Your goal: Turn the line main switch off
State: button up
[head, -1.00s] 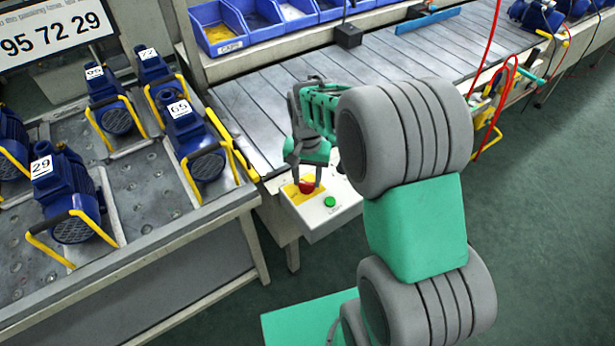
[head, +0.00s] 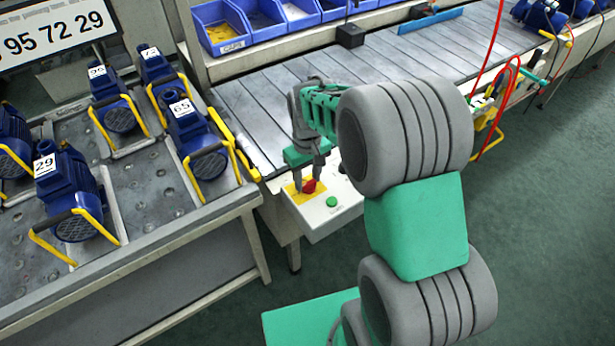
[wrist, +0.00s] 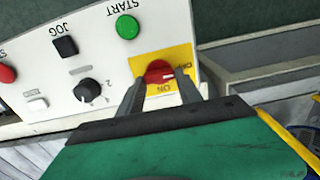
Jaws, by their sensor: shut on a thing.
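The main switch is a red rotary knob (wrist: 159,73) on a yellow plate (wrist: 150,58) at one end of a white control panel (wrist: 108,65). ON is lettered on the plate below the knob in the wrist view, and smaller lettering shows to its right. A pale mark on the knob points roughly right. In the head view the knob (head: 310,186) shows between my fingertips. My gripper (wrist: 158,82) is shut on the knob, one finger on each side. The fingers partly hide the plate.
A green START button (wrist: 127,27), a black JOG button (wrist: 65,47), a black dial (wrist: 88,92) and a red button (wrist: 5,73) share the panel. A rack of blue pumps (head: 75,190) stands left.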

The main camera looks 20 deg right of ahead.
dwell(0.3)
jog(key=o, duration=1.4)
notch_tip(320, 180, up, 8)
jog(key=shift+f, duration=0.1)
